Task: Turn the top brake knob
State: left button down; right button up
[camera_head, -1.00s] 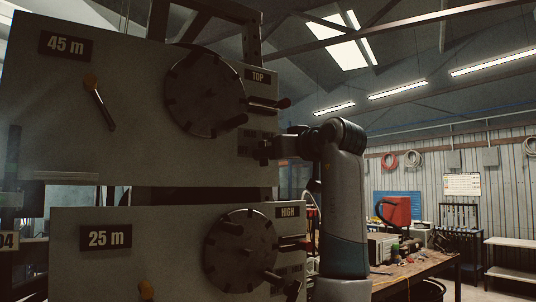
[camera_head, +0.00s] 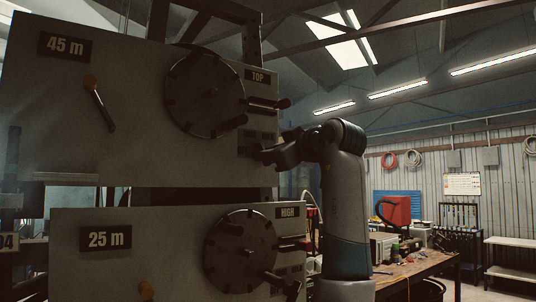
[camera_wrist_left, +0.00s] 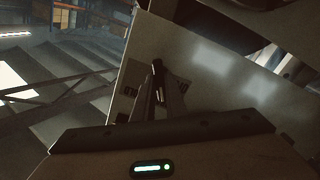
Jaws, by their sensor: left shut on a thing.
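The upper grey panel has a label TOP (camera_head: 258,76) beside a large dark round wheel (camera_head: 205,92). My left gripper (camera_head: 268,155) is at the right edge of this panel, below the wheel's red-tipped handle. It is shut on a small dark knob, the top brake knob (camera_wrist_left: 157,68), which shows between the fingers in the left wrist view (camera_wrist_left: 158,92). In the head view the gripper hides most of the knob. My right gripper is not in view.
A lower panel marked 25 m (camera_head: 106,238) and HIGH has another dark wheel (camera_head: 241,250). An orange-tipped lever (camera_head: 98,100) is on the upper panel's left. A cluttered workbench (camera_head: 415,270) stands at the back right.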

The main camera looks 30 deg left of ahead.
pick_arm(q)
jog(key=c, duration=1.8)
grip_release()
jog(key=b+v, duration=0.8)
jog(key=v, duration=0.9)
jog(key=shift+d, duration=0.2)
jog(key=shift+s+f, duration=0.1)
